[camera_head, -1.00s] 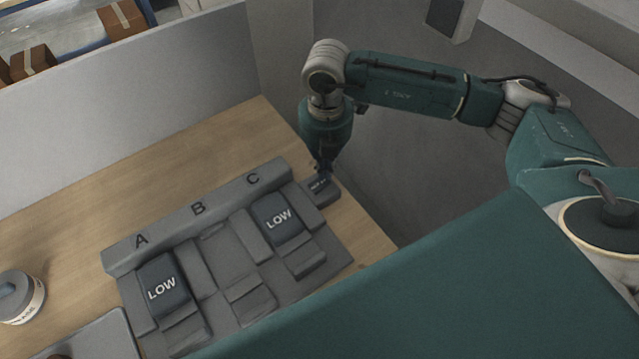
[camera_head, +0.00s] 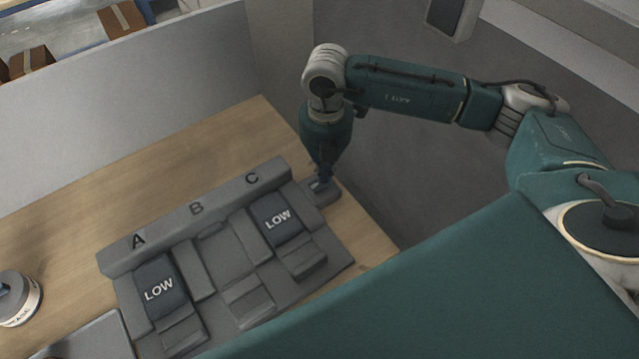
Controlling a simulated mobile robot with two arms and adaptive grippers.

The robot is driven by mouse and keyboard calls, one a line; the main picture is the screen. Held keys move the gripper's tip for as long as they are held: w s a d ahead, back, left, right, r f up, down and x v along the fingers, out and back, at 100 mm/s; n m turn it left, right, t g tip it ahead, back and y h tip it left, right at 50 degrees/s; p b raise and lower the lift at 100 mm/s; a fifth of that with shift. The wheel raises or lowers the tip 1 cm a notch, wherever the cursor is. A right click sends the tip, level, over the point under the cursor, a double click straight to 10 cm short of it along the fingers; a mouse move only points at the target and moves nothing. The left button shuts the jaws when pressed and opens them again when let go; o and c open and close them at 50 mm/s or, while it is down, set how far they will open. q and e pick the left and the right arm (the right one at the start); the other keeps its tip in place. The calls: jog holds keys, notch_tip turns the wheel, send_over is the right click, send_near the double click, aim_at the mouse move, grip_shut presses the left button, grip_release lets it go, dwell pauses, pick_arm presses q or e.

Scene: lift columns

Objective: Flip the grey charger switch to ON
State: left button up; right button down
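The grey charger rack (camera_head: 185,232) lies on the wooden table, with slots marked A, B and C. Dark batteries labelled LOW sit in slot A (camera_head: 160,288) and slot C (camera_head: 277,220); slot B (camera_head: 228,255) is empty. A small grey switch box (camera_head: 325,192) sits at the rack's right end near the table edge. My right gripper (camera_head: 321,182) points down onto the switch, at or very near its top. Its fingers cover most of the switch, so the rocker's position is hidden. The fingers look close together, but too small to tell whether shut. My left gripper is not in view.
A round grey and white container (camera_head: 18,300) stands at the table's left. A grey tray (camera_head: 95,340) lies at the lower left. A grey partition (camera_head: 130,105) stands behind the table. Bare tabletop (camera_head: 190,165) lies behind the rack.

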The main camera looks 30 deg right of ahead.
jog(key=shift+f, duration=0.25)
jog(key=shift+s+r, duration=0.1)
jog(key=shift+r+p, duration=0.5)
jog(key=shift+r, duration=0.4)
jog(key=shift+r+p, duration=1.45)
jog(key=shift+r, duration=1.1)
